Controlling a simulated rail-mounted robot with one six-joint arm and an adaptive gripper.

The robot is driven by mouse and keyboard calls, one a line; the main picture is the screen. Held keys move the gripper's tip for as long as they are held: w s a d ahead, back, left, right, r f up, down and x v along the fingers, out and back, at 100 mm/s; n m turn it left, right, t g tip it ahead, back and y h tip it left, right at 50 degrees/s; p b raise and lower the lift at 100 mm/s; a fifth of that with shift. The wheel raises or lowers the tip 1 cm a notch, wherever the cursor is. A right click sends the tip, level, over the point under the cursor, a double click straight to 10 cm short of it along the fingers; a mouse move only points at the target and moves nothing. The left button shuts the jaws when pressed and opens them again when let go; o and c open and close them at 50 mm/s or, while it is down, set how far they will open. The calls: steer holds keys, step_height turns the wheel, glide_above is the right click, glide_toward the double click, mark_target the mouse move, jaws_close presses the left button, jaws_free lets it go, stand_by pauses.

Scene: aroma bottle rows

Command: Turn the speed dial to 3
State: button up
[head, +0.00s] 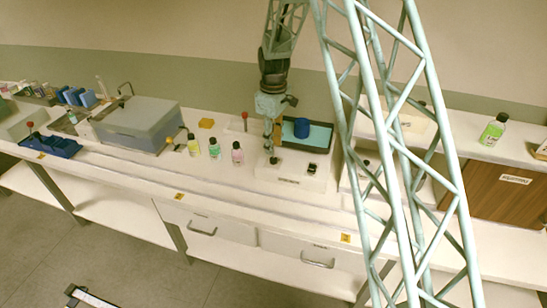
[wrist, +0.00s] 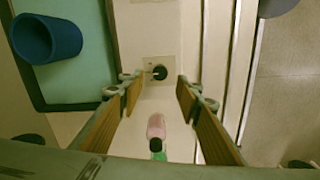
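A small black dial (wrist: 160,72) sits on a pale square plate on the front of a white device (head: 325,186). The dial appears between and slightly beyond the fingertips, with no visible contact. The dial's markings and setting are too small to read.
A blue cup (head: 301,127) stands on the device's teal tray (head: 319,136), behind the dial. Yellow (head: 194,148), green (head: 214,150) and pink (head: 237,155) bottles stand to the left. A grey-lidded box (head: 140,115) is farther left. The counter's front strip is clear.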

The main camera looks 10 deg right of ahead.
mark_target(274, 159)
steer(key=shift+f, duration=3.3)
steer(key=c, duration=0.9)
